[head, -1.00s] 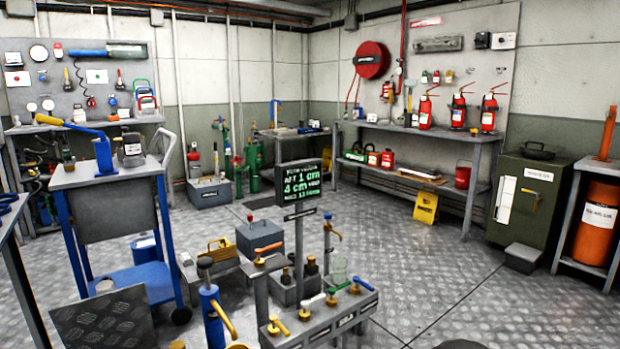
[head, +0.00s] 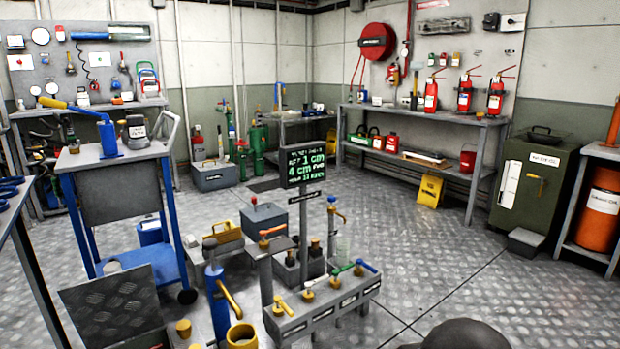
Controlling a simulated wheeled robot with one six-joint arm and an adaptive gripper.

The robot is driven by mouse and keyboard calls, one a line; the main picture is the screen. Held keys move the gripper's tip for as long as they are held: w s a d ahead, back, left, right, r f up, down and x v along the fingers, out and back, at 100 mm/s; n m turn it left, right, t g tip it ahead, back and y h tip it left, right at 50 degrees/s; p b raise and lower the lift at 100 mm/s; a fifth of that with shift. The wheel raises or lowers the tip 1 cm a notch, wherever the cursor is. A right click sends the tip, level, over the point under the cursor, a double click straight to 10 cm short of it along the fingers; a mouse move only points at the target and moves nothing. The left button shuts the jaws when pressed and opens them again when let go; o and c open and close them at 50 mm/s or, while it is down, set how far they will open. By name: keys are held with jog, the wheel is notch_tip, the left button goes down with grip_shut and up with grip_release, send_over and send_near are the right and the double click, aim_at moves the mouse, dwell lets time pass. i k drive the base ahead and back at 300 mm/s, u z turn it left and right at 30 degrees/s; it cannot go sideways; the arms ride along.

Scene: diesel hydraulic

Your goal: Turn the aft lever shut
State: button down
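A grey valve block (head: 325,308) stands low at the bottom centre with a row of small levers on brass-coloured valves. From near left to far right they are an orange-yellow lever (head: 283,305), a white lever (head: 318,281), a green lever (head: 343,268) and a blue lever (head: 367,267). The labels on its front are too small to read, so I cannot tell which lever is aft. A black display (head: 309,162) with green text on a post stands behind the block. My gripper is not in view; a dark rounded shape at the bottom right may be part of my arm.
A stand with an orange lever (head: 272,230) is just behind the block. A blue hand pump (head: 217,300) with a yellow handle stands left. A blue trolley (head: 152,272) is further left. Open plate floor (head: 440,260) lies to the right.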

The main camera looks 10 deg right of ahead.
aim_at(278, 300)
jog(key=u, duration=1.65)
jog(key=i, duration=0.95)
jog(key=z, duration=1.3)
